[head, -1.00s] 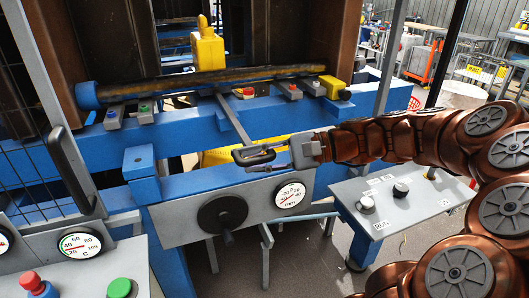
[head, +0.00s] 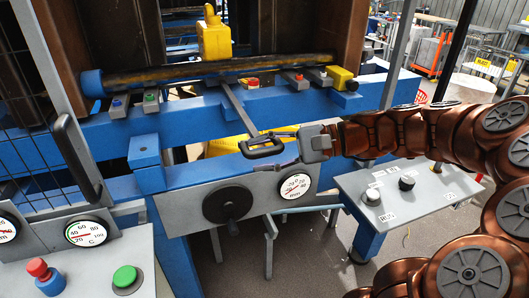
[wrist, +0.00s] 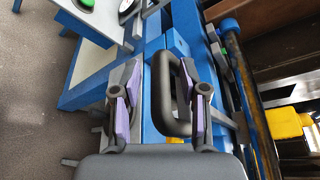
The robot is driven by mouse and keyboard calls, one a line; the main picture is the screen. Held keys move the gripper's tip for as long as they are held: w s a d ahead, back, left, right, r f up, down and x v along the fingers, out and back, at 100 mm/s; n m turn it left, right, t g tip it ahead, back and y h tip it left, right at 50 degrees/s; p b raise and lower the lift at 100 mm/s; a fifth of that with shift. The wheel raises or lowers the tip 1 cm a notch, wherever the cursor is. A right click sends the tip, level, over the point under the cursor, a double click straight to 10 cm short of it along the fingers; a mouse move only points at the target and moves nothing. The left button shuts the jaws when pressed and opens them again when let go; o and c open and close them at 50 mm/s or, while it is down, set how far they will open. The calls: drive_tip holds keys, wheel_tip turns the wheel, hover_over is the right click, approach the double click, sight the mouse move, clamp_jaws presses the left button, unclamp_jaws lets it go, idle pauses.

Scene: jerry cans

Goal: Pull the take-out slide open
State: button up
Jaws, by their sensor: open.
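The take-out slide is a grey bar (head: 236,112) that comes forward from under the roller over the blue beam. It ends in a black loop handle (head: 262,147). My gripper (head: 268,149) is open at this handle, with its fingers on either side of it in the head view. In the wrist view, the black handle (wrist: 175,128) lies between the two open purple-padded fingers (wrist: 160,82), nearer the right one. I cannot tell whether a finger touches it. A yellow jerry can (head: 214,42) stands behind the roller.
A grey panel with a black knob (head: 228,204) and a round gauge (head: 295,186) sits just below the handle. A control desk with a green button (head: 126,277) is at lower left. A grey side table (head: 385,205) stands at right.

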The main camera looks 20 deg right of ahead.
drive_tip(key=shift+d+r, duration=0.1)
drive_tip(key=v, duration=1.1)
drive_tip(key=shift+s+d, duration=0.3)
drive_tip(key=shift+d, duration=0.05)
drive_tip(key=shift+a, duration=0.15)
drive_tip(key=s+a+f+n+g+h, duration=0.3)
drive_tip(key=a+f+g, duration=0.15)
drive_tip(key=a, duration=0.35)
drive_tip(key=s+a+f+n+g+h, duration=0.25)
drive_tip(key=a+f, duration=0.25)
drive_tip(key=a, duration=0.4)
drive_tip(key=s+d+f+n+h, duration=0.2)
drive_tip(key=s+f+n+h, duration=0.1)
drive_tip(key=s, duration=0.3)
drive_tip(key=s+d+f+n+g+h+p, duration=0.1)
drive_tip(key=s+f+n+h, duration=0.2)
drive_tip(key=s+f+h, duration=0.2)
drive_tip(key=shift+s+d+f, duration=0.4)
drive_tip(key=shift+s+f, duration=0.1)
drive_tip(key=shift+s, duration=0.2)
